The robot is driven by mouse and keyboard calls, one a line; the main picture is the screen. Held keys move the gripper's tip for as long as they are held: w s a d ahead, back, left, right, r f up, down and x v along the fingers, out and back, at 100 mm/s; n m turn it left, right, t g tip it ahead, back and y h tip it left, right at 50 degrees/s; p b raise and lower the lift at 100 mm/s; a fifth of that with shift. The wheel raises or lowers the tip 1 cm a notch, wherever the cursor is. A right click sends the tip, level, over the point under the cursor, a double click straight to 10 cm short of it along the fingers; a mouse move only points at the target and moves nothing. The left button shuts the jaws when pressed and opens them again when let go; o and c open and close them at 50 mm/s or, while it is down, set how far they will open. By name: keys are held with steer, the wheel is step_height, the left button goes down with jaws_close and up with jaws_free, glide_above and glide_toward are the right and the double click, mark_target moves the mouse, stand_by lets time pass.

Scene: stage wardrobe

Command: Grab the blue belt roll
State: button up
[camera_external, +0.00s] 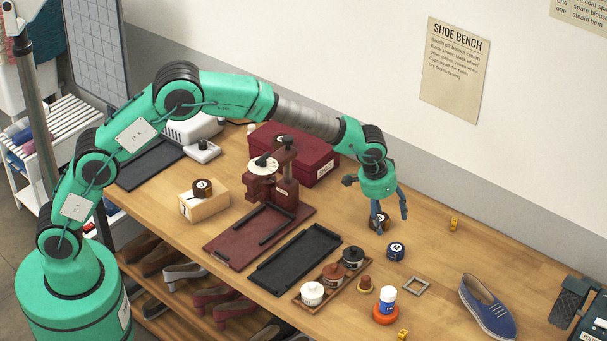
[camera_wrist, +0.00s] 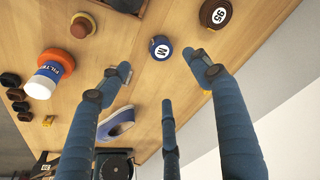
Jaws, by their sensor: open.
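The blue belt roll (camera_external: 396,251) is a small dark blue disc with a white top marked M. It lies flat on the table, to the lower right of my gripper (camera_external: 389,215) in the external view. My gripper is open and empty above the table, its fingers pointing down. In the wrist view the blue roll (camera_wrist: 161,48) shows just beyond my spread blue fingers (camera_wrist: 160,72), between the left and right fingertips across the picture. No finger appears to touch it.
A brown roll marked 95 (camera_wrist: 215,13) lies close by, partly behind my fingers in the external view. Table right of the blue roll is clear.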

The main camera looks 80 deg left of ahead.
steer(key=shift+x, duration=0.8)
steer(key=shift+w, duration=0.15)
steer(key=b, duration=0.1)
glide_above(397, 250)
steer(key=s, duration=0.1)
steer(key=shift+s+d+f, duration=0.1)
steer(key=shift+d+f, duration=0.05)
steer(key=shift+f, duration=1.9)
steer(key=shift+s+d+f, duration=0.1)
steer(key=shift+d+f, duration=0.05)
steer(key=shift+f, duration=1.9)
steer(key=shift+b+x, duration=0.8)
steer(key=shift+x, duration=1.8)
steer(key=c, duration=1.3)
